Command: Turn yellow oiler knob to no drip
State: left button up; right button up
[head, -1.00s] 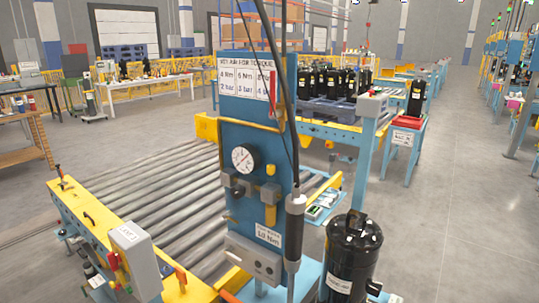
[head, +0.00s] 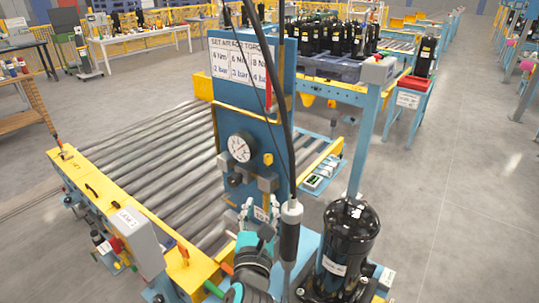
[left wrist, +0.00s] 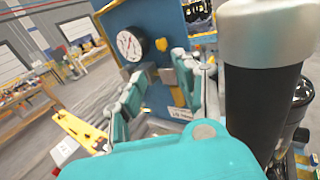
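The blue panel (head: 240,110) carries a round white gauge (head: 241,147). The small yellow oiler knob (head: 268,159) sits right of the gauge, above a grey block (head: 268,183). My left gripper (head: 260,212) is in front of the panel, below the knob, with its fingers apart and nothing seen between them. In the left wrist view the spread fingers (left wrist: 165,92) point at the panel, and the yellow knob (left wrist: 162,45) shows beyond and above the gap, apart from them. The part below the grey block is largely hidden by the gripper. My right gripper does not show.
A dark tool with a silver collar (head: 290,235) hangs on a cable close right of my left gripper and fills the right of the left wrist view. A black compressor (head: 347,245) stands further right. The roller conveyor (head: 150,165) and lane box (head: 135,240) are left.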

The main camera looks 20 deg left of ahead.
pick_arm(q)
jog(key=d+p+x, duration=0.1)
jog(key=x, duration=0.3)
jog(key=p, duration=0.2)
send_near(268, 160)
jog(key=p+x, duration=0.1)
jog(key=x, duration=0.7)
jog(key=shift+w+r, duration=0.1)
jog(key=shift+w, duration=0.05)
jog(key=shift+w+a, duration=0.15)
jog(key=shift+w, duration=0.45)
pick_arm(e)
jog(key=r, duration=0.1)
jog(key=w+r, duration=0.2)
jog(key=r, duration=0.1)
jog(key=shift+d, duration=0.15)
pick_arm(q)
jog(key=c, duration=0.6)
grip_shut()
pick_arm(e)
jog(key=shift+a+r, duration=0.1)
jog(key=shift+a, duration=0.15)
